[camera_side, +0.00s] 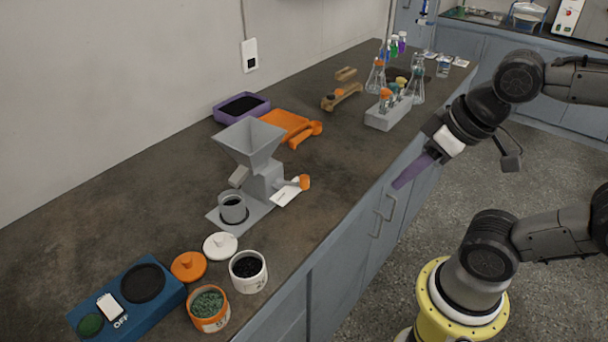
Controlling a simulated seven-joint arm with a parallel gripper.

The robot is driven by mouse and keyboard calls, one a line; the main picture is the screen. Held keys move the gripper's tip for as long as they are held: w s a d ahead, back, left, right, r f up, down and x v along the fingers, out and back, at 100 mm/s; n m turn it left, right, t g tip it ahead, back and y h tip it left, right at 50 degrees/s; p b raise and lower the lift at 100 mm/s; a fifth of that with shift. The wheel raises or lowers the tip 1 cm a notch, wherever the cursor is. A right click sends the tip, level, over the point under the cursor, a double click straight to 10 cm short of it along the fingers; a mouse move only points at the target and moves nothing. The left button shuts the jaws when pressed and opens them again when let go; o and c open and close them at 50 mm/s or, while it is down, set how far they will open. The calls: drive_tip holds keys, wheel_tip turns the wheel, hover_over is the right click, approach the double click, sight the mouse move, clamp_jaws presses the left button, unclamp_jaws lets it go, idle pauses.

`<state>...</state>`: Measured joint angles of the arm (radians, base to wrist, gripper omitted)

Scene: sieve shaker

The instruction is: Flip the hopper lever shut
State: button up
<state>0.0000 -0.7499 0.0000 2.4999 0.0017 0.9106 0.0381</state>
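The grey hopper (250,140) stands on its grey base at the middle of the bench. A short lever with an orange knob (304,182) sticks out from its right side, near a small white label (285,196). A small grey cup (232,208) stands on the base, below the hopper's spout. My gripper (398,184), with purple fingers, is to the right of the lever, well apart from it and beyond the bench's front edge. The fingers look like one strip from this side, so their gap is hidden. Nothing is seen held in them.
A blue device (128,298) marked OFF, an orange-rimmed jar (208,308), a white jar (248,271) and two lids stand at the front left. A purple tray (240,107), orange tools (287,124) and a grey rack (388,115) with glassware lie farther back.

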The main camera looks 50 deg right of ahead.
drive_tip(key=shift+s+a+r+m, duration=0.2)
drive_tip(key=shift+a+m, duration=0.1)
drive_tip(key=shift+m, duration=0.2)
drive_tip(key=shift+c, duration=1.1)
drive_tip(key=a+r+m, duration=0.1)
drive_tip(key=w+r+m+g+y, duration=0.1)
drive_tip(key=shift+w+a+r+m, duration=0.15)
drive_tip(key=shift+w+a+m, duration=0.05)
drive_tip(key=shift+a+m, duration=0.2)
clamp_jaws()
drive_tip(key=w+d+r+m+g+y, duration=0.1)
drive_tip(key=w+m+g+y, duration=0.1)
drive_tip(key=w+m, duration=0.35)
drive_tip(key=w+d+r+m+g+y, duration=0.1)
drive_tip(key=w+d+m+y, duration=0.1)
drive_tip(key=w+m, duration=0.35)
drive_tip(key=w+d+f+m+y, duration=0.2)
drive_tip(key=d+f, duration=0.3)
drive_tip(key=d, duration=0.3)
drive_tip(key=w+d+f+m+y, duration=0.1)
drive_tip(key=w+d+f+m, duration=0.2)
drive_tip(key=w+d+f, duration=0.2)
drive_tip(key=d, duration=0.3)
drive_tip(key=shift+w+f+y, duration=0.2)
drive_tip(key=shift+w+y, duration=0.1)
drive_tip(key=shift+y, duration=0.1)
